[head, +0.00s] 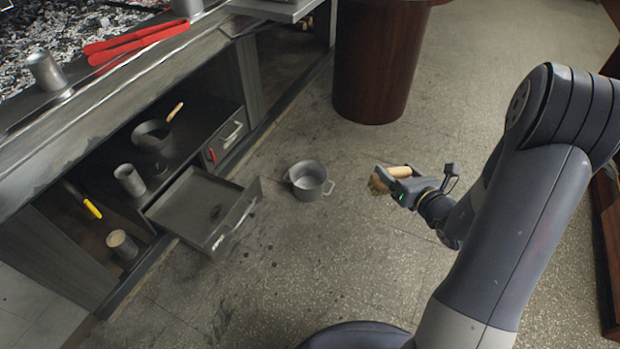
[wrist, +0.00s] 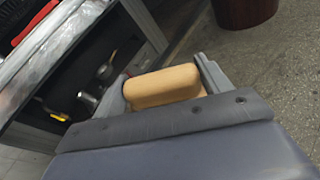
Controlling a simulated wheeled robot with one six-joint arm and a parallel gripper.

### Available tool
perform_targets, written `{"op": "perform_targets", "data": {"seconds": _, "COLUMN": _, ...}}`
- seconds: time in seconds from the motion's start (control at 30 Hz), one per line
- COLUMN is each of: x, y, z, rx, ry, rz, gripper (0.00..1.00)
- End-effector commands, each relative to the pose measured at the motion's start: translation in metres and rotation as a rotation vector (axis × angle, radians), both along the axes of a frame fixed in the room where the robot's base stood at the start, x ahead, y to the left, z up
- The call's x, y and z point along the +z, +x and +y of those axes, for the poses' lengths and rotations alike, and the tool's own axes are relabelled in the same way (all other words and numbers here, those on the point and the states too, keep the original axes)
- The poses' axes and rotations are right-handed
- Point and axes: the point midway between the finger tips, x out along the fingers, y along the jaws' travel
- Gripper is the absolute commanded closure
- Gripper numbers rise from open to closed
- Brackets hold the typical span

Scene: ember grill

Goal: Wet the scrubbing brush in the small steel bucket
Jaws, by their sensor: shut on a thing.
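The small steel bucket (head: 308,181) stands upright on the floor, with a handle at its right side. My gripper (head: 391,180) is to the right of the bucket and apart from it. It is shut on the scrubbing brush (head: 378,186), whose tan wooden body and brownish bristles show in the head view. In the wrist view the rounded wooden body of the brush (wrist: 163,86) sits between the fingers. The bristles are hidden there.
An open, mostly empty drawer (head: 237,232) juts out left of the bucket. Shelves behind it hold a dark pot (head: 152,137) and tins. Red tongs (head: 135,40) lie on the grill counter. A round dark wooden pedestal (head: 375,65) stands behind. Floor between bucket and gripper is clear.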

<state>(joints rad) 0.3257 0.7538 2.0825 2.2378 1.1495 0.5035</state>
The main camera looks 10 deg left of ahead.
Motion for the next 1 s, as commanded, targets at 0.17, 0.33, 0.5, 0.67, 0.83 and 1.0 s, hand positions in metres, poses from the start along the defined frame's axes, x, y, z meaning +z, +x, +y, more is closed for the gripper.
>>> {"op": "perform_targets", "data": {"seconds": 0.17, "x": -0.018, "y": 0.0, "z": 0.0, "rx": 0.0, "ry": 0.0, "rz": -0.001, "gripper": 0.54}}
{"op": "perform_targets", "data": {"seconds": 0.33, "x": -0.032, "y": 0.0, "z": 0.0, "rx": 0.0, "ry": 0.0, "rz": -0.001, "gripper": 0.54}}
{"op": "perform_targets", "data": {"seconds": 0.5, "x": -0.046, "y": 0.0, "z": 0.0, "rx": 0.0, "ry": 0.0, "rz": -0.001, "gripper": 0.54}}
{"op": "perform_targets", "data": {"seconds": 0.67, "x": -0.058, "y": 0.0, "z": 0.0, "rx": 0.0, "ry": 0.0, "rz": -0.001, "gripper": 0.54}}
{"op": "perform_targets", "data": {"seconds": 0.83, "x": -0.072, "y": 0.0, "z": 0.0, "rx": 0.0, "ry": 0.0, "rz": -0.001, "gripper": 0.54}}
{"op": "perform_targets", "data": {"seconds": 1.0, "x": -0.085, "y": 0.0, "z": 0.0, "rx": 0.0, "ry": 0.0, "rz": -0.001, "gripper": 0.54}}
